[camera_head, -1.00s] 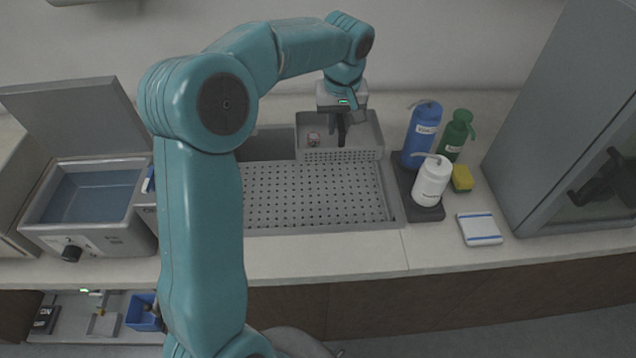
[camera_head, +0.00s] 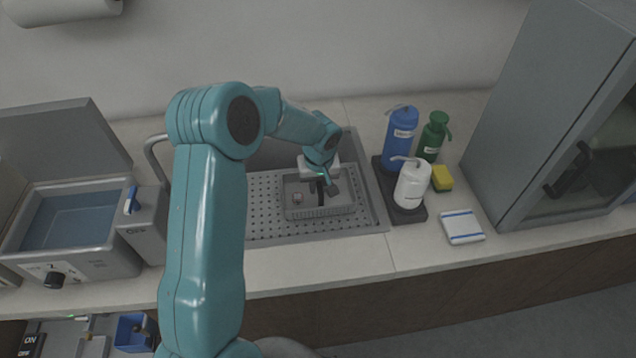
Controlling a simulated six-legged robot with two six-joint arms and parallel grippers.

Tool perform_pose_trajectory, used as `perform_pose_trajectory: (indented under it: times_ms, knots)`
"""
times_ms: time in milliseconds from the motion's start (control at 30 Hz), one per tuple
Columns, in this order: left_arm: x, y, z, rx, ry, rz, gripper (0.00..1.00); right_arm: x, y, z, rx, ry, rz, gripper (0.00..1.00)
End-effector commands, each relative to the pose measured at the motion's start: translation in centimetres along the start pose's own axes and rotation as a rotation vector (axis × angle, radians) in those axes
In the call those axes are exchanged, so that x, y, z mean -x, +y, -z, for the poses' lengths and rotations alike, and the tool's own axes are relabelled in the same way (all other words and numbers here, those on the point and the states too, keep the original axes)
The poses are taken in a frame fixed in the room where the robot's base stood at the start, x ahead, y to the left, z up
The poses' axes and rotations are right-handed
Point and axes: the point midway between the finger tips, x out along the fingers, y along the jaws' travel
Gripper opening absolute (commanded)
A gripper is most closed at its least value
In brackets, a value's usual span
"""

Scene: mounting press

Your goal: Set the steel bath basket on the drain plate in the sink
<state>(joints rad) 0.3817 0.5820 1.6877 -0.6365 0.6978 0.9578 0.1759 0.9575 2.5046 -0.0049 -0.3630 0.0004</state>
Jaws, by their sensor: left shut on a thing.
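The steel bath basket (camera_head: 318,212) is a grey rectangular tray with perforated sides. It is in the sink, over the perforated drain plate (camera_head: 262,221); I cannot tell whether its base touches the plate. A small reddish-and-pale piece (camera_head: 298,197) lies inside the basket. My left gripper (camera_head: 326,187) reaches down at the basket's back and is shut on it; the exact grip is partly hidden by the gripper. The sink (camera_head: 376,195) has its left part hidden behind my left arm. My right gripper is not in view.
Blue, green and white bottles (camera_head: 411,184) stand right of the sink, with a yellow sponge (camera_head: 442,178) and a folded white cloth (camera_head: 462,226). A grey cabinet (camera_head: 540,110) stands far right. A water bath (camera_head: 75,230) with a raised lid stands left, near a curved faucet (camera_head: 152,150).

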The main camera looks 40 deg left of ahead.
Motion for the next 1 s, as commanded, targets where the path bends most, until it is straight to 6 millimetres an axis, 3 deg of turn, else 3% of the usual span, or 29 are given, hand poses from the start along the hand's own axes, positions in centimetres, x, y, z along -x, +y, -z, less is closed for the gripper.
perform_pose_trajectory:
  times_ms: [300,333,400,800,1000]
  knots:
    - [-0.4,0.0,0.0,0.0,0.001,0.0,0.0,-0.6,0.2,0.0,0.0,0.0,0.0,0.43]
    - [-0.3,0.0,0.0,0.0,0.001,0.0,0.26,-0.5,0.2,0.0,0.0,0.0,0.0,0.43]
    - [-0.2,0.0,0.0,-0.001,0.0,0.0,0.45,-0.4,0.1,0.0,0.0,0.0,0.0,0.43]
    - [0.6,0.0,0.1,0.0,0.003,-0.001,0.45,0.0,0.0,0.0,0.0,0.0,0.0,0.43]
    - [4.9,0.1,0.1,0.0,0.006,-0.003,0.45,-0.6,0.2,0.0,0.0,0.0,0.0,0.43]
